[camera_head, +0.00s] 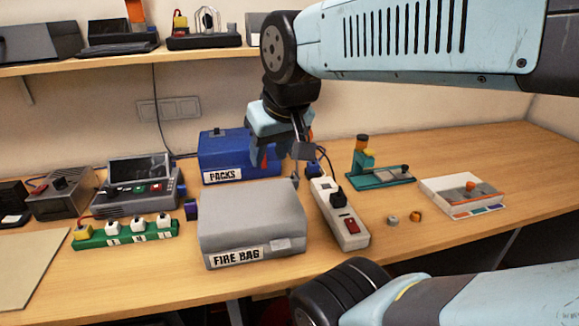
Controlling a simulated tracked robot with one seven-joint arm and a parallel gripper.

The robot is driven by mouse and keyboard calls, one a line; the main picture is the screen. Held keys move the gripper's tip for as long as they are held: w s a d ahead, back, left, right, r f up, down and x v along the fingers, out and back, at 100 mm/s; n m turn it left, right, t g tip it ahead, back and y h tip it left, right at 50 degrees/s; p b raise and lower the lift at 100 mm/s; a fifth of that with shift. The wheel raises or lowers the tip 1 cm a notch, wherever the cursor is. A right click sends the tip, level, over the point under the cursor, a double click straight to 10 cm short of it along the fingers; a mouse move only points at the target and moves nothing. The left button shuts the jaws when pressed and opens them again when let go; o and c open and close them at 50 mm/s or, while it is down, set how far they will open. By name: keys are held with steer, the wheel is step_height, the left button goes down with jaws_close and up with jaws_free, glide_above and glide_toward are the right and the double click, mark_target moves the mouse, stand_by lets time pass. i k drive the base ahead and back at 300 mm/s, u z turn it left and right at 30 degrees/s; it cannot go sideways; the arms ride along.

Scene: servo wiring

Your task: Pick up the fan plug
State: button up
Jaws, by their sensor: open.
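No plug carries a label I can read, so I cannot tell which one is the fan plug. A black plug (338,199) sits in the white power strip (352,240), right of the grey box; a dark cord rises behind it. My gripper (281,164) is open, pointing down above the back of the desk, behind the grey box and up and left of the white strip. Nothing shows between its fingers.
The grey FIRE BAG box (252,213) and blue PACKS box (238,155) stand close by. A teal stand (367,171), small round parts (415,216) and a white tray (443,205) are at right. A shelf (120,63) hangs above. The desk's far right is clear.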

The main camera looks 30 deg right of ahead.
mark_target(312, 168)
steer(key=z, duration=0.05)
steer(key=k, duration=0.95)
steer(key=z, duration=0.55)
steer(key=i, duration=1)
